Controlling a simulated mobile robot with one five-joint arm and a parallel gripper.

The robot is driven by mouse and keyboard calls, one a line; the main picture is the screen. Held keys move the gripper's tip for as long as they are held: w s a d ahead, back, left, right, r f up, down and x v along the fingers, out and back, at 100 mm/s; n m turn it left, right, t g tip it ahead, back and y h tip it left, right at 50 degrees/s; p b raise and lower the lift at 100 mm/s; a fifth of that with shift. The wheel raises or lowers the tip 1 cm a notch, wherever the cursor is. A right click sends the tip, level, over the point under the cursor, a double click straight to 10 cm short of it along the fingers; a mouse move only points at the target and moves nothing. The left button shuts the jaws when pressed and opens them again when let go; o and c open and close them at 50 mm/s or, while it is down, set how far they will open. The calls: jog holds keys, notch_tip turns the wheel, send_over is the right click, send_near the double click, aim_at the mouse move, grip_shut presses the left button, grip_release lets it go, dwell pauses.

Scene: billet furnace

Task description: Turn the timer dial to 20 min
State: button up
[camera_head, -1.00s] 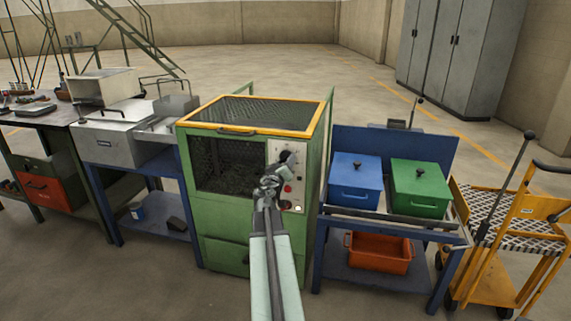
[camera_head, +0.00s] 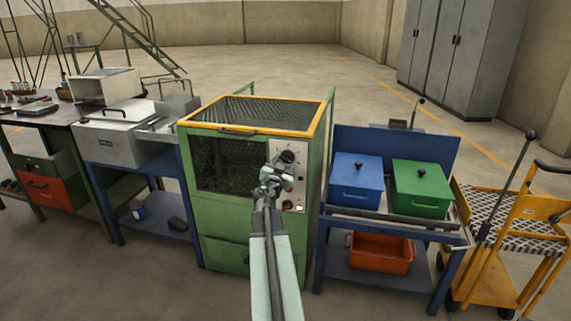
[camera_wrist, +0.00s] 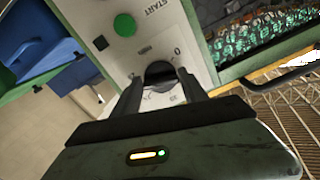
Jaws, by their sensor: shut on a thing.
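The timer dial (camera_wrist: 160,73) is a dark round knob on the light control panel (camera_wrist: 109,62), seen in the wrist view. My gripper (camera_wrist: 160,86) is shut on it, with one dark finger on each side. A printed 0 shows beside the dial; other marks near the fingers are too small or covered to read. The dial's pointer is not clear, so I cannot tell its setting. In the head view my gripper (camera_head: 284,169) is at the panel (camera_head: 298,181) on the front of the green furnace (camera_head: 222,222), and it hides part of the panel.
A blue box (camera_head: 356,188) and a green box (camera_head: 420,199) stand on the bench to the right. A yellow cart (camera_head: 494,283) is farther right.

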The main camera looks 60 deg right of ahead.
jog(key=shift+w+a+m, duration=0.1)
jog(key=shift+w+m, duration=0.05)
jog(key=shift+m, duration=1.15)
jog(key=o, duration=1.4)
jog(key=v, duration=0.7)
jog(key=shift+a, duration=0.35)
